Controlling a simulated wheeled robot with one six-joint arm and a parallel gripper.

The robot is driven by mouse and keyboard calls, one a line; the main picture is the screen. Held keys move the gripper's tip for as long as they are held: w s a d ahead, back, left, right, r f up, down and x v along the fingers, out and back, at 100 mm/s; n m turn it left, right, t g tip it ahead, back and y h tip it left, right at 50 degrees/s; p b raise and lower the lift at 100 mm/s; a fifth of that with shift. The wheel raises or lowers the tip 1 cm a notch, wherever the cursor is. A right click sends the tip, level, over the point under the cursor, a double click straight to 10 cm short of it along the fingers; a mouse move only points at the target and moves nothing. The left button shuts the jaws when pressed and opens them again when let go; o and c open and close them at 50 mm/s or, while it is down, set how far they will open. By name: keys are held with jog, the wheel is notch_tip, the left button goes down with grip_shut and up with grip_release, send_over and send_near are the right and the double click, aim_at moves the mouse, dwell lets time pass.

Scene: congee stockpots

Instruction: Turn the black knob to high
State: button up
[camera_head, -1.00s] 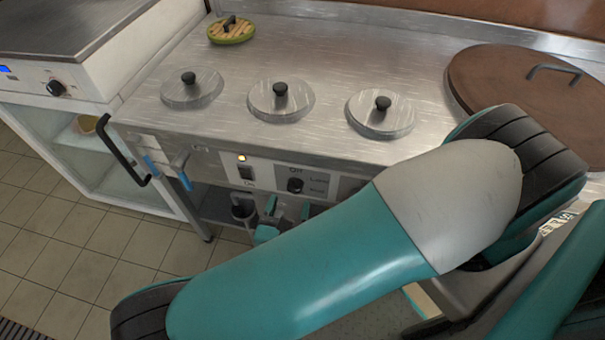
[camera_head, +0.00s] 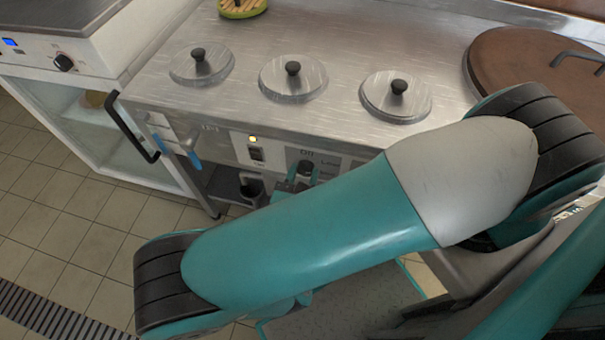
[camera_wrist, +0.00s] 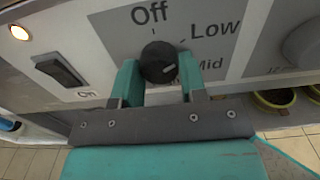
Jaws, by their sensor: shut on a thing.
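The black knob (camera_wrist: 157,58) is on the grey dial plate (camera_wrist: 110,27) on the front of the steel counter. "Off" is printed above it, "Low" at upper right and "Mid" at right. No "High" label is visible; the area below the knob is covered by my gripper. My gripper (camera_wrist: 159,68) is shut on the knob, one teal finger on each side. In the head view the knob (camera_head: 306,167) is small, with my gripper (camera_head: 300,178) at it.
A rocker switch marked "On" (camera_wrist: 61,70) and a lit lamp (camera_wrist: 19,32) are left of the knob. Three round lids with black handles, including the right one (camera_head: 396,97), sit on the counter. A large brown lid (camera_head: 530,70) is at right. A black bar handle (camera_head: 130,128) sticks out at left.

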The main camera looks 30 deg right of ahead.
jog(key=m, duration=0.3)
jog(key=shift+m, duration=0.4)
jog(key=m, duration=0.3)
jog(key=shift+a+m, duration=0.1)
jog(key=shift+m, duration=0.2)
jog(key=m, duration=0.3)
jog(key=shift+m, duration=0.3)
jog(key=m+p, duration=0.1)
jog(key=m, duration=0.2)
jog(key=shift+r+m, duration=0.1)
jog(key=shift+m, duration=0.2)
jog(key=m, duration=0.4)
jog(key=shift+m+p, duration=0.3)
jog(key=shift+p, duration=0.1)
jog(key=m+p, duration=0.1)
jog(key=m, duration=0.3)
jog(key=shift+m, duration=0.3)
